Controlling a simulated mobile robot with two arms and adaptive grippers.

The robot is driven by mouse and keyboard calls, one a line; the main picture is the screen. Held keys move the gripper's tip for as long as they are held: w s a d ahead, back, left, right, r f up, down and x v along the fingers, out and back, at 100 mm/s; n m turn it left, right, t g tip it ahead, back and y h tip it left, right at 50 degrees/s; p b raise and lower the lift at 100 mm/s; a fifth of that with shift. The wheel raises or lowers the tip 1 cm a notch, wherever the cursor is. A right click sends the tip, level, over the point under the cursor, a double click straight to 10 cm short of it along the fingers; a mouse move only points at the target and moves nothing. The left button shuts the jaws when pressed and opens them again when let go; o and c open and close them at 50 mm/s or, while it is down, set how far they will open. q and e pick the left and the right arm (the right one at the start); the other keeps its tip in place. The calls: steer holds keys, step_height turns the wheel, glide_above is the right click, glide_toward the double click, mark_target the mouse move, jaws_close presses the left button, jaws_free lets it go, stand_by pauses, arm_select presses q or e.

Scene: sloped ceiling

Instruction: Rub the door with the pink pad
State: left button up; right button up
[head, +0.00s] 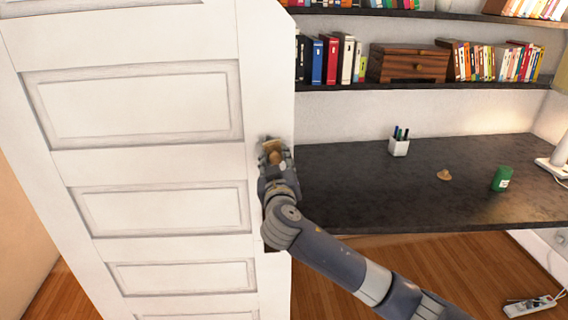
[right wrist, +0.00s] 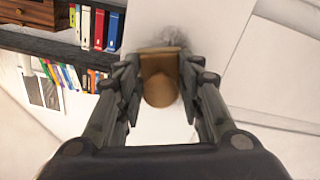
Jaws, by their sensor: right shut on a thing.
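The white panelled door (head: 150,165) fills the left of the head view; its pale face also shows in the right wrist view (right wrist: 205,30). A grey smudge (right wrist: 172,36) marks it just beyond my right gripper. My right gripper (head: 273,152) is at the door's right edge strip, shut on a tan-brown pad with a rounded knob (right wrist: 160,85). No pink shows on it. The pad's far side faces the door beside the smudge; I cannot tell whether it touches. My left gripper is not in view.
Right of the door is a dark desk (head: 350,195) with a pen cup (head: 399,147), a small brown cone-shaped thing (head: 444,175), a green can (head: 502,179) and a white lamp base (head: 556,165). Shelves with books and a wooden box (head: 408,64) hang above. A power strip (head: 530,305) lies at lower right.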

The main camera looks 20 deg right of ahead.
mark_target(256, 145)
steer(key=shift+w+a, duration=0.35)
steer(key=shift+a, duration=0.35)
steer(key=shift+w+a+b, duration=0.4)
steer(key=shift+a+b, duration=0.05)
steer(key=shift+a, duration=0.45)
steer(key=shift+w+a+b, duration=0.35)
steer(key=shift+a+b, duration=0.05)
steer(key=shift+a, duration=0.45)
steer(key=shift+d+r+p, duration=0.1)
steer(key=shift+r+p, duration=0.55)
steer(key=shift+r, duration=0.5)
steer(key=s+d, duration=0.2)
steer(key=d, duration=0.5)
steer(key=shift+s, duration=0.15)
steer(key=shift+f, duration=0.1)
steer(key=shift+p+v, duration=0.55)
steer(key=shift+v, duration=2.4)
